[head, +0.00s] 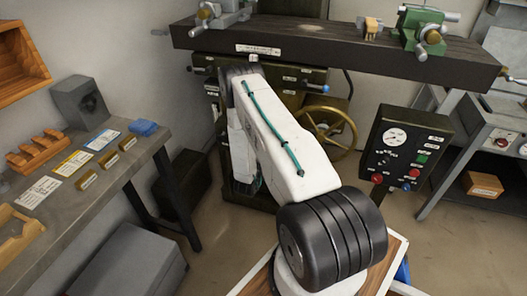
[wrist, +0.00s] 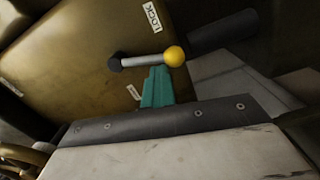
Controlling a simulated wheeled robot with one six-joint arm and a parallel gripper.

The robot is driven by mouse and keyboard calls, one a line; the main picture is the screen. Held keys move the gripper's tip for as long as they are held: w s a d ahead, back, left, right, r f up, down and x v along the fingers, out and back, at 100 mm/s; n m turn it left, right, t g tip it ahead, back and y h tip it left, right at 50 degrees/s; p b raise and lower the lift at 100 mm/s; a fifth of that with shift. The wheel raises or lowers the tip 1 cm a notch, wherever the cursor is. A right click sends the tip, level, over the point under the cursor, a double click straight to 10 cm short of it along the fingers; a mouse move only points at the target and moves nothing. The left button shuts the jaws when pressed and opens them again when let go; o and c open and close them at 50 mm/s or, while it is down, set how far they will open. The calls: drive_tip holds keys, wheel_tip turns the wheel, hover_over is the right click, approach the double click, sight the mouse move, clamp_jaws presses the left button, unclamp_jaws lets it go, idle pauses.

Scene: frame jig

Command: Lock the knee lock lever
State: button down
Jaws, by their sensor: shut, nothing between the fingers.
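In the wrist view, the knee lock lever (wrist: 141,61) has a black pivot at its left, a grey rod and a yellow ball knob (wrist: 174,56) at its right end. It points right across the picture on an olive-brown housing (wrist: 75,60). A white LOCK label (wrist: 150,17) is above it. My gripper (wrist: 159,70) shows as teal fingers, shut and empty. Their tips are just below the rod, beside the knob; I cannot tell whether they touch it. In the head view, my white arm hides the gripper, and I cannot make out the lever.
The dark machine table (head: 330,48) with vises overhangs the housing. A brass handwheel (head: 328,128) and a control panel (head: 410,145) stand to the right. A workbench (head: 95,185) is at the left. In the wrist view, a dark cylinder (wrist: 223,30) is right of the knob.

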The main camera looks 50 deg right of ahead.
drive_tip(key=shift+s+d+f+n, duration=0.2)
drive_tip(key=shift+s+n, duration=0.1)
drive_tip(key=shift+s, duration=0.1)
drive_tip(key=shift+s+f, duration=0.1)
idle(0.5)
drive_tip(key=a, duration=1.1)
drive_tip(key=shift+a+r, duration=0.2)
drive_tip(key=shift+a, duration=0.1)
